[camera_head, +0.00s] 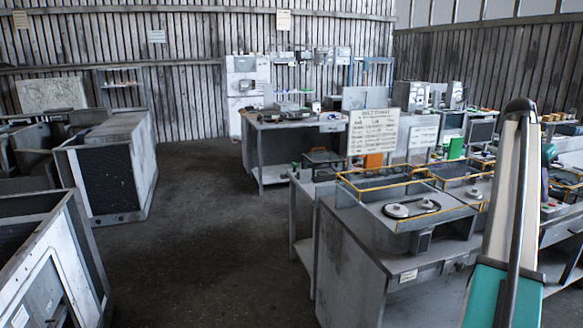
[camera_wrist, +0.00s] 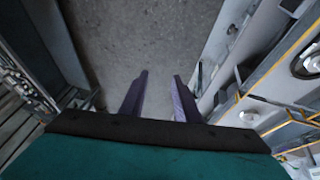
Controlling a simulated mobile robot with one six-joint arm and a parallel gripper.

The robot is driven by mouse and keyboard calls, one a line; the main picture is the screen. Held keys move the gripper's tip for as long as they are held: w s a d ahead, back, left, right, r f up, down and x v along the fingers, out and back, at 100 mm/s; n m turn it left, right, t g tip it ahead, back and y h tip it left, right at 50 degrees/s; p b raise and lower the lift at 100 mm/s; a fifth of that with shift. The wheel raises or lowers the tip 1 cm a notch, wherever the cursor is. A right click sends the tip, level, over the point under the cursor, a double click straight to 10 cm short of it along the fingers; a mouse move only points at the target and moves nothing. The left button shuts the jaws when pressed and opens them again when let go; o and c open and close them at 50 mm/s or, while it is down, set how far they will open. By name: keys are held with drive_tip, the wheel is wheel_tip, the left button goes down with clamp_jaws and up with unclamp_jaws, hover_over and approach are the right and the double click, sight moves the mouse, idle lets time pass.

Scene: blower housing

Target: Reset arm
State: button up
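My gripper (camera_wrist: 159,88) shows in the wrist view with its two dark purple fingers apart and nothing between them. The grey concrete floor shows beyond the fingertips. A workbench with round metal parts lies to the right of the fingers in that view, apart from them as far as I can tell. In the head view, my white and teal arm rises at the right side, in front of the benches. My gripper's fingers are not visible in the head view.
A workbench (camera_head: 350,270) with yellow rails and a belt on two pulleys (camera_head: 411,208) stands at the right. Behind it is a sign reading belt chart (camera_head: 373,131). Large grey housings (camera_head: 105,180) stand at the left. The floor aisle (camera_head: 200,240) between is clear.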

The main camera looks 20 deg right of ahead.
drive_tip(key=w+a+f+n+y, duration=0.15)
drive_tip(key=w+a+f, duration=0.3)
drive_tip(key=f, duration=0.45)
drive_tip(key=w+a+f+n, duration=0.25)
drive_tip(key=a+f, duration=0.35)
drive_tip(key=f, duration=0.4)
drive_tip(key=w+a+f+n, duration=0.1)
drive_tip(key=w+a+f, duration=0.45)
drive_tip(key=f, duration=0.35)
drive_tip(key=a+f+n+y, duration=0.2)
drive_tip(key=a+f+n, duration=0.2)
drive_tip(key=a+f, duration=1.7)
drive_tip(key=s+a+f+n+g, duration=0.1)
drive_tip(key=s+a+f+n, duration=0.1)
drive_tip(key=s+a+f, duration=0.6)
drive_tip(key=s+a+f+n+g, duration=0.15)
drive_tip(key=s+a+f, duration=0.25)
drive_tip(key=a+f, duration=0.7)
drive_tip(key=s+a+f+n, duration=0.2)
drive_tip(key=s+a+f, duration=0.2)
drive_tip(key=s+a, duration=0.3)
drive_tip(key=s+a+f+n+g+y, duration=0.1)
drive_tip(key=s+a+f+n, duration=0.1)
drive_tip(key=s+a, duration=0.6)
drive_tip(key=s+f, duration=0.1)
drive_tip(key=s, duration=0.6)
drive_tip(key=shift+a+f, duration=0.25)
drive_tip(key=shift+f, duration=0.1)
